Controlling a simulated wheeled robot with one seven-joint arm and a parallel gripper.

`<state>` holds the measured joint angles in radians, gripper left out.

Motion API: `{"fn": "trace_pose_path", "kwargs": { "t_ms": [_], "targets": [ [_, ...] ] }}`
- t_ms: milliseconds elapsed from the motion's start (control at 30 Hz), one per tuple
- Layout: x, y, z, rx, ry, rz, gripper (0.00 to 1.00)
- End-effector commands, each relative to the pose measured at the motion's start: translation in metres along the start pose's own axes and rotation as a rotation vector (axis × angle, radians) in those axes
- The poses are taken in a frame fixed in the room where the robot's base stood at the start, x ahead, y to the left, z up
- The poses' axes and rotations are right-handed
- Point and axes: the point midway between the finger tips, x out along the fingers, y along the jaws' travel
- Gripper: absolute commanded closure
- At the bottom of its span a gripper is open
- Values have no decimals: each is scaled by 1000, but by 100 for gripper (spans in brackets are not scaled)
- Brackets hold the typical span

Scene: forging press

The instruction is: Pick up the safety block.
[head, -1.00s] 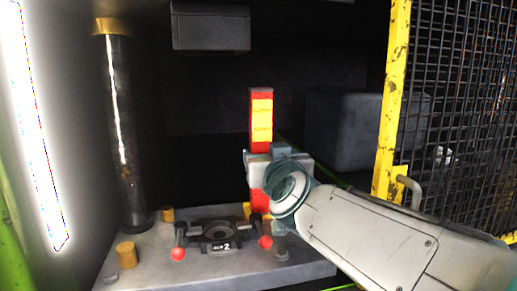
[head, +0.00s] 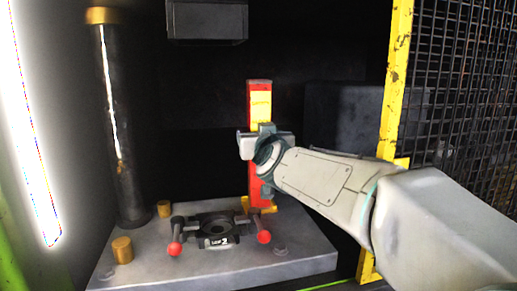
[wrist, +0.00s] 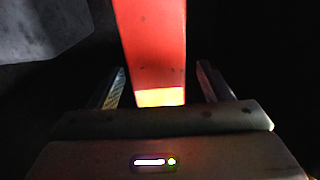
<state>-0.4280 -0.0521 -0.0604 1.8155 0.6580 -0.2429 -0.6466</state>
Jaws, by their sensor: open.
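The safety block (head: 260,98) is a tall red post with a yellow label, standing upright in a yellow foot (head: 262,208) at the back of the press bed. My gripper (head: 258,143) is at the block's middle height, in front of it, and hides part of it. In the wrist view the red block (wrist: 152,45) lies between the two open fingers (wrist: 160,85), with dark gaps on both sides. Its yellow label shows at the palm's edge. I cannot tell from these views how deep the block sits between the fingers.
The grey bed (head: 150,262) carries a dark die (head: 215,228) with red-knobbed handles (head: 263,237) in front of the block. A dark column (head: 120,130) stands left, and a dark ram (head: 207,20) hangs above. A yellow-framed mesh guard (head: 398,90) is at right.

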Motion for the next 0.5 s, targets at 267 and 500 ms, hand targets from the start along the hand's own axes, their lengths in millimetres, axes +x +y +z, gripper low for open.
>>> {"fn": "trace_pose_path", "kwargs": {
  "t_ms": [267,500],
  "targets": [
    [35,2,4,0,-1,1,27],
    [39,2,3,0,0,1,27]
  ]
}}
